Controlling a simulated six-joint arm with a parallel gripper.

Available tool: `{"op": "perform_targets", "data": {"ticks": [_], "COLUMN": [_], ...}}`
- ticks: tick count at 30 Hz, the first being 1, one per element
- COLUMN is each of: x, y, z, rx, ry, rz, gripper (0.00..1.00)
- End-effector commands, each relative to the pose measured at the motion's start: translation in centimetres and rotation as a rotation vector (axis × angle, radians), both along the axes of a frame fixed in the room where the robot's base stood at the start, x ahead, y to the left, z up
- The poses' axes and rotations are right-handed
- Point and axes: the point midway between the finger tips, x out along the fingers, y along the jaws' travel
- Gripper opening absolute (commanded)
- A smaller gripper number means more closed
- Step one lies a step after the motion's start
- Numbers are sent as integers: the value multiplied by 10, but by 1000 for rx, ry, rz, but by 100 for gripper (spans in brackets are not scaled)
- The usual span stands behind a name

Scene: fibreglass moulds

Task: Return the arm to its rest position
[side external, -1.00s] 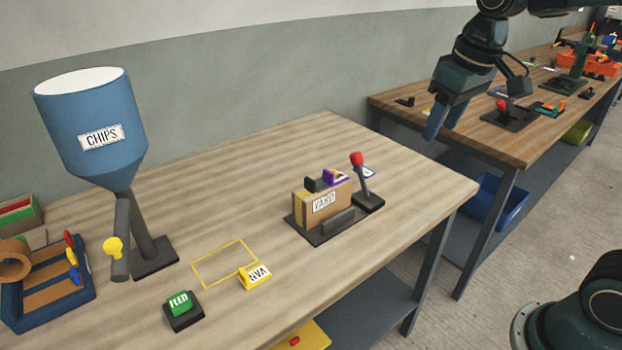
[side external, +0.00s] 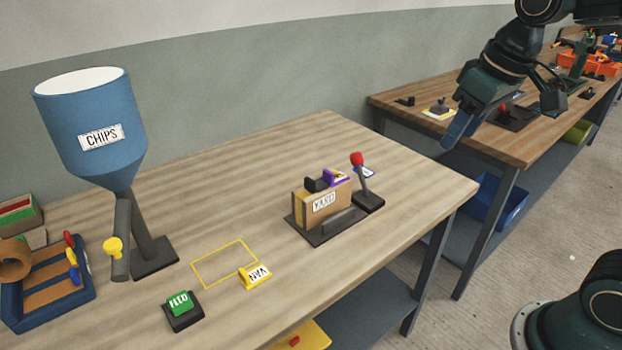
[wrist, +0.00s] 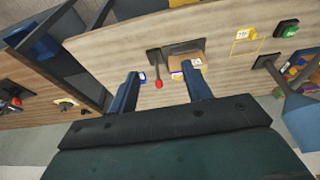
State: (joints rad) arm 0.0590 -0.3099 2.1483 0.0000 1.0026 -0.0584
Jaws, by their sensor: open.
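My gripper (side external: 462,128) hangs in the air at the upper right of the side view, above the gap between the two tables. In the wrist view its two blue fingers (wrist: 160,95) are spread apart with nothing between them. The near wooden table (side external: 320,140) is below and to the left of it. The cardboard-coloured box labelled YARD (side external: 323,204) stands on this table, apart from the gripper. A lever with a red knob (side external: 357,160) stands beside the box; it also shows in the wrist view (wrist: 158,84).
A blue CHIPS hopper (side external: 92,120), a green FEED button (side external: 181,304), a yellow VAN block (side external: 255,276) and a yellow outlined rectangle (side external: 212,270) are on the near table. A second table (side external: 400,110) with several fixtures stands behind right. A blue bin (side external: 500,200) sits below it.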

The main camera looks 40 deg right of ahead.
Motion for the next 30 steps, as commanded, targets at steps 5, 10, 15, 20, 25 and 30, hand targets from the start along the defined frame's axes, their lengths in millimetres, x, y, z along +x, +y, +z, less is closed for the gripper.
{"op": "perform_targets", "data": {"ticks": [5,10,15,20,25,30], "x": [-35,-66,-90,-102,-106,-105], "y": [7,12,15,16,17,17], "z": [-1,-9,-19,-26,-28,-28], "rx": [2,8,12,16,17,17], "ry": [-60,-115,-161,-186,-192,-192], "rz": [3,3,6,5,5,5], "gripper": [49,49,49,49,49,49]}}
